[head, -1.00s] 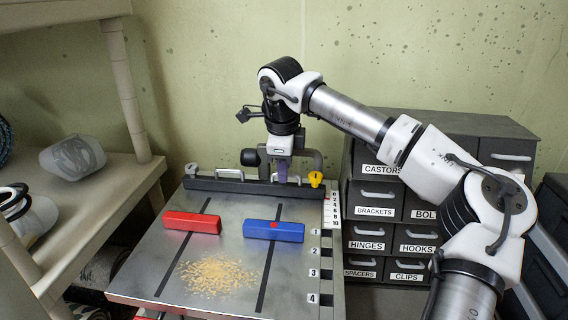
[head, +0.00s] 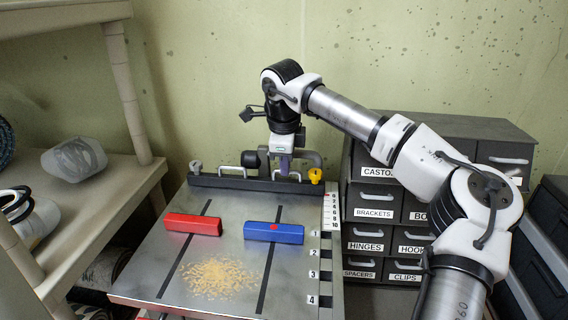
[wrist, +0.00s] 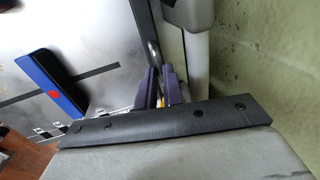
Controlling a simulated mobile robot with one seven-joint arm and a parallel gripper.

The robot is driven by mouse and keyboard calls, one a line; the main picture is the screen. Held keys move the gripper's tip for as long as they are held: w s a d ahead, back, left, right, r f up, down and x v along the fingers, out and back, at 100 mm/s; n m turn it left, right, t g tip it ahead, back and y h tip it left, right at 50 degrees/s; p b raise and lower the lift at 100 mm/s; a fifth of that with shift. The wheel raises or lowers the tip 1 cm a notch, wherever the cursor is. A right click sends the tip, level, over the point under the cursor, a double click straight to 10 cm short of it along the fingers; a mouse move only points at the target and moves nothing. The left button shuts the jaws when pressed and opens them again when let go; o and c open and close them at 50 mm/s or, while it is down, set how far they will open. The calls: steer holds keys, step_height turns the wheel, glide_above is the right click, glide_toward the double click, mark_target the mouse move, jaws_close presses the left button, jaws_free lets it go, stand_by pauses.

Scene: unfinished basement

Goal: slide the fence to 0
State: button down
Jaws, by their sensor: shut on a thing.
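The fence (head: 255,184) is a long dark bar across the back of the grey metal table, with two pale loop handles on top. My gripper (head: 284,175) points down at the right handle. It is shut on this handle; in the wrist view my purple fingertips (wrist: 159,80) close around the metal loop (wrist: 153,48). A yellow knob (head: 315,176) stands at the fence's right end and a grey knob (head: 195,166) at its left end. The white number scale (head: 331,212) runs along the right edge. The fence's right end is by the scale's top, low-number end; the exact reading is too small to tell.
A red block (head: 193,224) and a blue block (head: 273,232) lie on the table in front of the fence, apart from it. Sawdust (head: 219,277) lies nearer the front. Labelled drawers (head: 373,214) stand to the right, a shelf (head: 95,215) to the left.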

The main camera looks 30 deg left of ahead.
steer(key=shift+w+a+r, duration=0.1)
steer(key=shift+w+r, duration=0.05)
steer(key=shift+w, duration=0.25)
steer(key=c, duration=1.5)
jaws_free()
